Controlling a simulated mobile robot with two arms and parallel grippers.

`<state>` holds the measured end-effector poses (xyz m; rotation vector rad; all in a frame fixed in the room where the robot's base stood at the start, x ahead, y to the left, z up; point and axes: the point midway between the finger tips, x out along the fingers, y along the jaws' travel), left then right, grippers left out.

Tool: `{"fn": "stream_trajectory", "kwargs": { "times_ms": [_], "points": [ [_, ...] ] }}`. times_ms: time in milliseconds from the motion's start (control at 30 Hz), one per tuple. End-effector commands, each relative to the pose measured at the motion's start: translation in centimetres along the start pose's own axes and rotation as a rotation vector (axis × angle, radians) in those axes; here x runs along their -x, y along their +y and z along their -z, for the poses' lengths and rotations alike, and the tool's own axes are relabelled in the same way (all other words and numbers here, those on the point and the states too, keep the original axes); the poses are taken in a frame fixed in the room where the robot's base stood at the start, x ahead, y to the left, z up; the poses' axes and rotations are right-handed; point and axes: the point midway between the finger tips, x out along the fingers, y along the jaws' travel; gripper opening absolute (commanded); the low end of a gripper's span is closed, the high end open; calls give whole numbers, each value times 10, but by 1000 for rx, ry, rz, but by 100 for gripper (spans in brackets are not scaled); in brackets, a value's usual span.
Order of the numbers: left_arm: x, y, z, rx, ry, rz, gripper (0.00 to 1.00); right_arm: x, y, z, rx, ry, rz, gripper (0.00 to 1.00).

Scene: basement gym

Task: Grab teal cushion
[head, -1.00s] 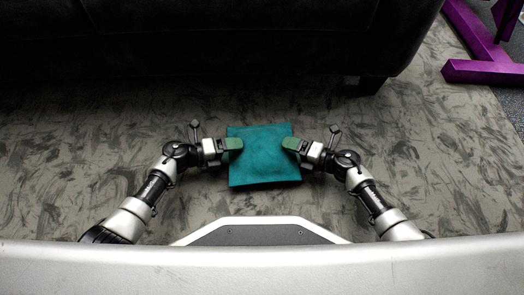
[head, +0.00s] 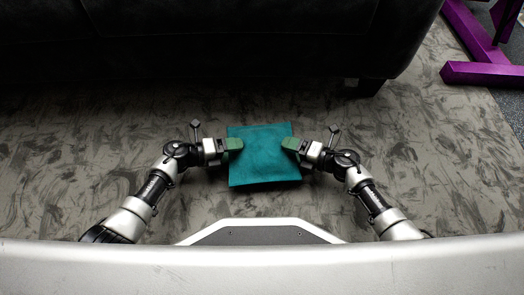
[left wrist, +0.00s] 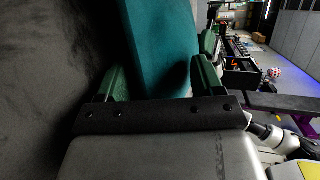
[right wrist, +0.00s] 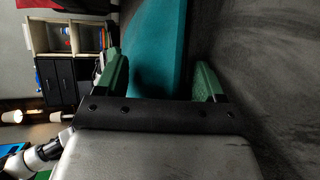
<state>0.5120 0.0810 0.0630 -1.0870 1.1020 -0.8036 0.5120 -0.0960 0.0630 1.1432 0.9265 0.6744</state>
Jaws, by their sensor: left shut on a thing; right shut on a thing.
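The teal cushion (head: 264,160) is a flat square in the middle of the head view, held between my two arms in front of my base. My left gripper (head: 234,144) is shut on its left edge, and my right gripper (head: 291,143) is shut on its right edge. In the left wrist view the cushion (left wrist: 162,45) lies between the green fingers (left wrist: 160,78). In the right wrist view the cushion (right wrist: 155,55) also lies between the green fingers (right wrist: 160,80). Its underside is hidden, and I cannot tell its height above the floor.
A black couch (head: 220,40) spans the back, beyond the cushion. A purple metal frame (head: 482,72) stands at the upper right. The grey patterned floor (head: 80,165) is clear on both sides. Shelving with drawers (right wrist: 68,70) shows in the right wrist view.

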Motion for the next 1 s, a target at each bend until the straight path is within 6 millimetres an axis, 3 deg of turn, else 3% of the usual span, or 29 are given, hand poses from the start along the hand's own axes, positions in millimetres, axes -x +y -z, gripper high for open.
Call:
{"fn": "stream_trajectory", "kwargs": {
  "times_ms": [33,300,1000],
  "points": [
    [4,-10,-1,0,-1,-1,41,3,10,-2,1,-2,0,42],
    [11,-36,-4,0,-1,-1,40,10,36,-6,0,-2,1,42],
    [12,-40,-4,-1,-1,0,40,11,40,-6,0,-2,0,42]
  ]
}}
